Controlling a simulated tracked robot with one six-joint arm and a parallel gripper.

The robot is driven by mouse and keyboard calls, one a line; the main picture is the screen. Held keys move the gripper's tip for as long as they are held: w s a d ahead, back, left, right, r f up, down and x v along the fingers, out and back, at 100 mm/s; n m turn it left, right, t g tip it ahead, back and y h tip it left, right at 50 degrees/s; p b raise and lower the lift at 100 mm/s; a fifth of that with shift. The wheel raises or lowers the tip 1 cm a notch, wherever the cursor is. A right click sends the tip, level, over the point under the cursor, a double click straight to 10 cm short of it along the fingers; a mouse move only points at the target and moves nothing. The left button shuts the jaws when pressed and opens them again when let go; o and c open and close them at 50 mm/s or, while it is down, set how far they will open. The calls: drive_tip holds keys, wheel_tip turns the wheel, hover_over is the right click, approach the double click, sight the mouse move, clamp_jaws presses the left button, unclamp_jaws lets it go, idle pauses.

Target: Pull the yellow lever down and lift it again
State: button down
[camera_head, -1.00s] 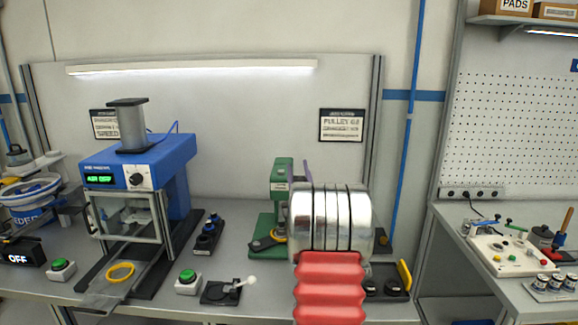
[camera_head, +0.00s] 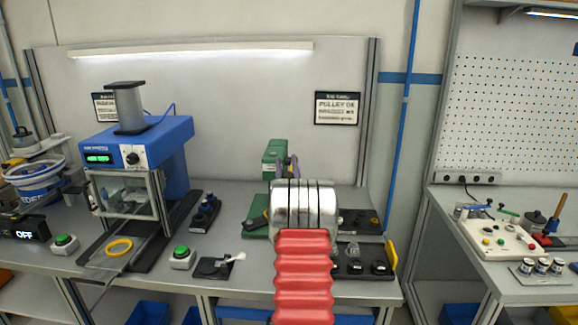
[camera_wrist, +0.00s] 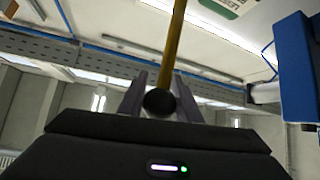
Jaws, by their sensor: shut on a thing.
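The yellow lever (camera_wrist: 175,40) is a thin rod with a black ball knob (camera_wrist: 159,102) at its end. In the wrist view it runs from the top edge down to the knob, which sits between the two fingers of my gripper (camera_wrist: 160,98). The gripper is shut on the knob. In the head view, a green press (camera_head: 276,158) stands behind my arm, which hides most of it.
A blue press (camera_head: 150,140) stands on the left of the bench, with green push buttons (camera_head: 182,251) before it. A yellow ring (camera_head: 119,247) lies on its slide. A dark fixture with a yellow handle (camera_head: 392,256) sits right of my arm. Another bench carries a control box (camera_head: 493,239).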

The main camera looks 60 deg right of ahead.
drive_tip(key=shift+w+a+f+t+y, duration=0.3)
drive_tip(key=shift+w+f+y, duration=0.1)
drive_tip(key=shift+f, duration=0.05)
drive_tip(key=c, duration=1.6)
unclamp_jaws()
drive_tip(key=o, duration=0.3)
drive_tip(key=shift+d, duration=0.1)
drive_tip(key=shift+s+r, duration=0.15)
drive_tip(key=v, duration=0.7)
drive_tip(key=shift+f, duration=0.35)
